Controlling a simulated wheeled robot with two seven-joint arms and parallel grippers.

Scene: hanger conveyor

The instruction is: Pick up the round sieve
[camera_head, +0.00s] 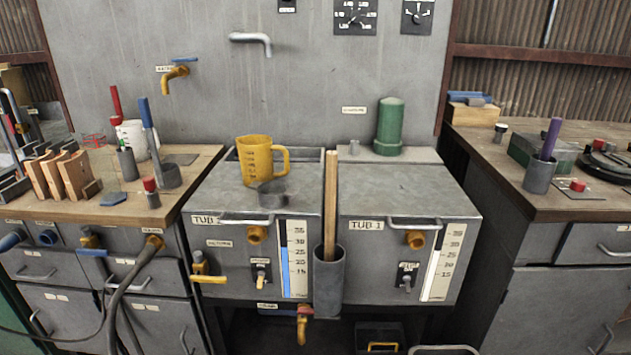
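A small round grey, cup-like piece (272,195) sits on top of the left tub (205,205), near its front edge. It may be the round sieve, but its mesh is too small to make out. A yellow measuring jug (257,160) stands just behind it, its handle to the right. No other thing is clearly a round sieve. Neither of my grippers is in view.
A wooden stick (331,195) stands upright in a grey tube (329,285) between the tubs. The right tub (365,195) has a clear top, with a green cylinder (389,127) behind it. Cluttered benches (60,208) (560,209) flank the tubs.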

